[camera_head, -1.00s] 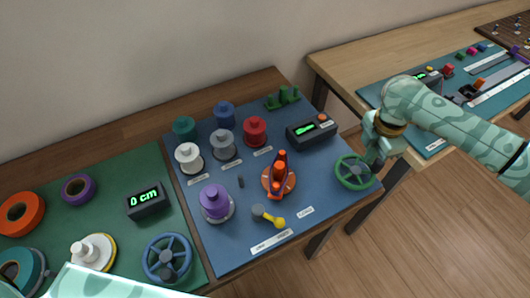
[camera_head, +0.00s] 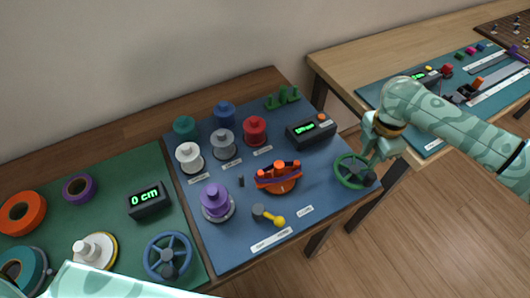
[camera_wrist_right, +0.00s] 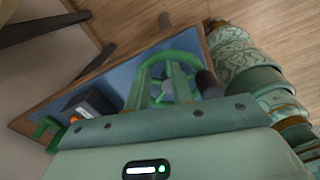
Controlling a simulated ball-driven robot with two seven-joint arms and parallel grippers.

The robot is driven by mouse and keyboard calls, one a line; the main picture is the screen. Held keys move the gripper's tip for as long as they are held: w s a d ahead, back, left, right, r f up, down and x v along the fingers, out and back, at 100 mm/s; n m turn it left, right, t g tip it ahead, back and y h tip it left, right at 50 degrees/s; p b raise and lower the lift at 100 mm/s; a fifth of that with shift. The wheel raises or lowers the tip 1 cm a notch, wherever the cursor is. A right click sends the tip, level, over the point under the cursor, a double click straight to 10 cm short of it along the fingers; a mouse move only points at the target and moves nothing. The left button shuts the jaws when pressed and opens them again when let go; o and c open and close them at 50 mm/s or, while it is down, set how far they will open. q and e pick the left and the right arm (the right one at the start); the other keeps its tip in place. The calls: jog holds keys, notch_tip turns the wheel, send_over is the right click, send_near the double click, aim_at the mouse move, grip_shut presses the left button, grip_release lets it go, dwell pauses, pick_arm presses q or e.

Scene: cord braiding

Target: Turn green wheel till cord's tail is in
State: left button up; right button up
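The green wheel (camera_head: 354,171) stands at the right edge of the blue board, with a dark knob (camera_wrist_right: 208,83) at its rim in the right wrist view. My right gripper (camera_head: 372,158) is down at the wheel's right side; whether its fingers are closed on the wheel is unclear. In the wrist view the wheel's rim (camera_wrist_right: 168,56) lies just beyond the fingers. An orange rotating piece (camera_head: 279,176) with a purple strip, perhaps the cord, lies crosswise on the board. The cord's tail cannot be made out. My left gripper is not in view.
A black display box (camera_head: 311,130) with green lettering stands behind the wheel. Red, grey, white, blue and teal spools stand at the back, with a purple spool (camera_head: 215,200) in front. A grey-and-yellow crank (camera_head: 268,215) is at the front. A green board with a blue wheel (camera_head: 167,257) is at left.

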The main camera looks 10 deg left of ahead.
aim_at(365, 164)
notch_tip(365, 164, up, 16)
jog(key=p, duration=0.7)
jog(key=s+a+f+m+t+y, duration=0.3)
jog(key=s+a+f+t+y, duration=0.1)
jog(key=s+a+f, duration=0.8)
jog(key=s+d+r+m+t+h, duration=0.1)
jog(key=s+d+m+h, duration=0.45)
jog(key=d, duration=0.65)
jog(key=s+d+m+t+h, duration=0.1)
jog(key=s+d+m+h, duration=0.2)
jog(key=s+d+m, duration=0.65)
jog(key=s+a+f+n+g+y, duration=0.1)
jog(key=s+a+f+y, duration=0.15)
jog(key=f, duration=1.15)
jog(key=s+a+f+n+g+y, duration=0.1)
jog(key=s+f+g, duration=0.15)
jog(key=f, duration=1.15)
jog(key=s+f+m+g, duration=0.1)
jog(key=s+f, duration=0.5)
jog(key=s, duration=0.3)
jog(key=s+f+m+y, duration=0.1)
jog(key=s+f+m, duration=0.1)
jog(key=s+f, duration=0.4)
jog(key=s, duration=0.3)
jog(key=shift+s+d+g, duration=0.15)
jog(key=shift+d+g, duration=0.1)
jog(key=shift+g, duration=0.1)
